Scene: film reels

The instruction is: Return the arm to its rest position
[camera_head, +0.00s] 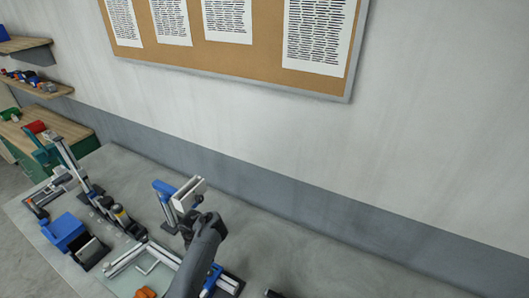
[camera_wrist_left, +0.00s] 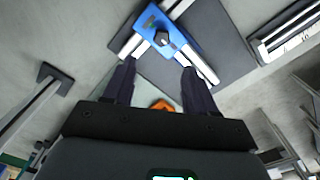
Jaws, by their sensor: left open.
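My left gripper (camera_wrist_left: 158,66) shows in the left wrist view with its two dark fingers apart and nothing between them. Beyond the fingertips is a blue block with a black knob (camera_wrist_left: 162,38), set across pale rails. I cannot tell whether the fingertips touch it. In the head view a dark arm of mine (camera_head: 203,252) reaches over the bench, but I cannot make out its fingers. My right gripper is not identifiable in either view.
A blue-topped stand (camera_head: 168,187) and a white box-like part (camera_head: 189,191) are close by the arm. A wall runs behind.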

